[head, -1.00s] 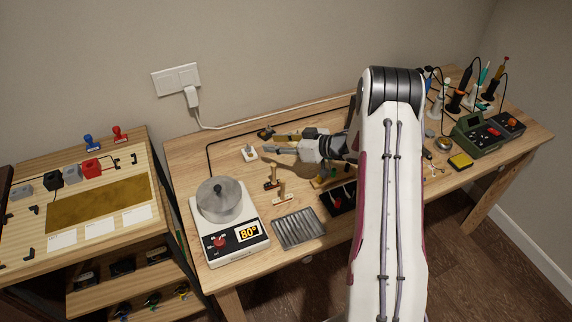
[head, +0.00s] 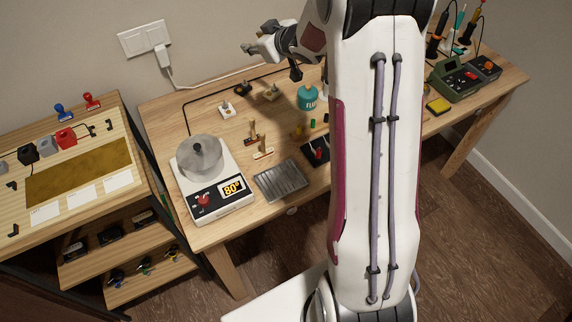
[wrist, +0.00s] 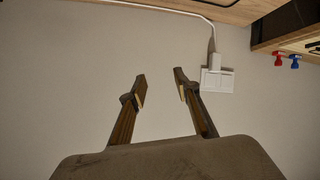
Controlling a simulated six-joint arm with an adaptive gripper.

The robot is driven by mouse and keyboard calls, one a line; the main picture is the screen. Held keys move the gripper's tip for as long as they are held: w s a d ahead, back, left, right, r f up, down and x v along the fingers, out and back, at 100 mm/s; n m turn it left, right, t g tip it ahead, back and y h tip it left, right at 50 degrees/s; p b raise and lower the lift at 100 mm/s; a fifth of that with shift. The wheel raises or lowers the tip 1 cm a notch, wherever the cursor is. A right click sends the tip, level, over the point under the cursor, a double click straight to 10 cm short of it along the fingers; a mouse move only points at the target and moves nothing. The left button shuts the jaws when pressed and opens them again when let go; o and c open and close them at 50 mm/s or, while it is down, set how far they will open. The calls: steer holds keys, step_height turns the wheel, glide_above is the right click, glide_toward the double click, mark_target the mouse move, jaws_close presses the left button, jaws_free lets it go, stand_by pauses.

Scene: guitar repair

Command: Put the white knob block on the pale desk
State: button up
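The white knob block (head: 226,108), a small white block with a dark top, stands on the workbench (head: 165,122), near its back edge inside the bend of a black cable. The pale desk (head: 100,130) is the lower, light wooden one at the left. My gripper (head: 248,48) is raised above the back of the workbench in front of the wall, up and to the right of the block, apart from it. In the wrist view my gripper (wrist: 160,88) has its two fingers spread with nothing between them; the block does not show there.
A hot plate with a metal pot (head: 200,155) stands at the workbench's left end. A ribbed metal tray (head: 281,181) and a teal flux bottle (head: 308,98) are to its right. The desk holds stamps (head: 92,101), a brown mat (head: 80,172) and white cards.

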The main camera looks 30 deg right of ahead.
steer(key=s+a+r+m+g+h, duration=0.1)
steer(key=s+a+r+m+h, duration=0.1)
steer(key=s+r, duration=0.5)
steer(key=s+a+r+m+g+h, duration=0.15)
steer(key=s+r, duration=0.35)
steer(key=s, duration=0.5)
steer(key=s+a+f+g, duration=0.1)
steer(key=s+a, duration=0.3)
steer(key=s, duration=0.5)
steer(key=s+a+f+g+y, duration=0.1)
steer(key=s+a, duration=0.3)
steer(key=s, duration=0.5)
steer(key=s+a+f+g+y, duration=0.1)
steer(key=s+a, duration=0.3)
steer(key=s, duration=0.5)
steer(key=shift+s+f+m+g, duration=0.2)
steer(key=shift+f+m+g, duration=0.25)
steer(key=shift+f+g, duration=0.1)
steer(key=shift+a+y, duration=0.1)
steer(key=shift+y, duration=0.15)
